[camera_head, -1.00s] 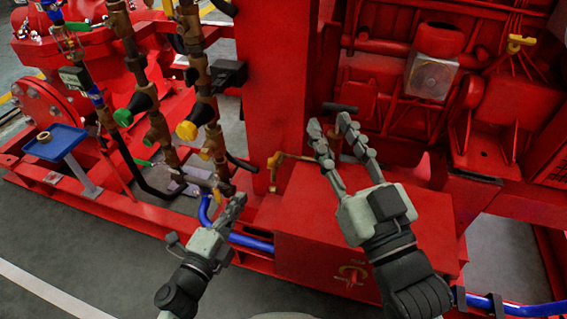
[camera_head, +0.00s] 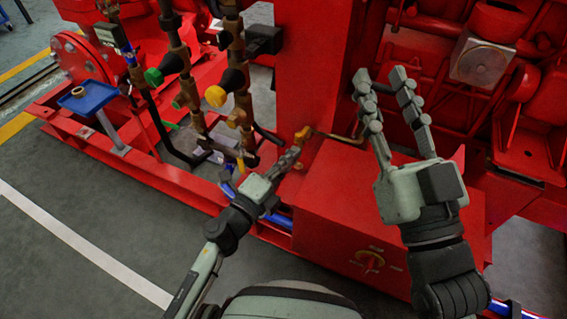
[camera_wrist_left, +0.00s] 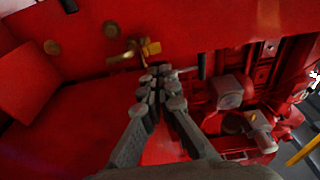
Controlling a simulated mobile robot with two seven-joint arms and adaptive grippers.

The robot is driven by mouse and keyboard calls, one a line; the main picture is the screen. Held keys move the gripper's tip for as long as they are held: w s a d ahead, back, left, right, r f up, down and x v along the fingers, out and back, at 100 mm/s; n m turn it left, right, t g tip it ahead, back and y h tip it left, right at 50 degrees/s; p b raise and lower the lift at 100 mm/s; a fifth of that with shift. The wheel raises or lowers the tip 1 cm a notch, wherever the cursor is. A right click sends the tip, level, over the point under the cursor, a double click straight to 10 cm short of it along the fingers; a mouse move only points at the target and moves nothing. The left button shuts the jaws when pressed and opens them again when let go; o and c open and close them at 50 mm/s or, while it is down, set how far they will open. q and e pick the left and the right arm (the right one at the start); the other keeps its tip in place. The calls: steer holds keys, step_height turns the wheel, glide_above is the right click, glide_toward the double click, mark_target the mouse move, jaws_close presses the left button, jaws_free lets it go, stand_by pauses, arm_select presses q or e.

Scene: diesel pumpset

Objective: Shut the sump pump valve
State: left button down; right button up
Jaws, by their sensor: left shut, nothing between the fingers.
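Another yellow handle (camera_head: 370,260) is on the front of the red box. No readable label shows which valve is the sump pump's. My right gripper (camera_head: 380,77) is open and empty above the red box.
Brass pipes with a green knob (camera_head: 153,76) and a yellow knob (camera_head: 216,96) stand left of the red post (camera_head: 315,70). A small blue tray (camera_head: 88,98) stands further left. Grey floor (camera_head: 60,190) is free at the left.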

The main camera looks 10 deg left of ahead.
mark_target(302, 133)
arm_select(q)
steer(key=shift+x, duration=2.35)
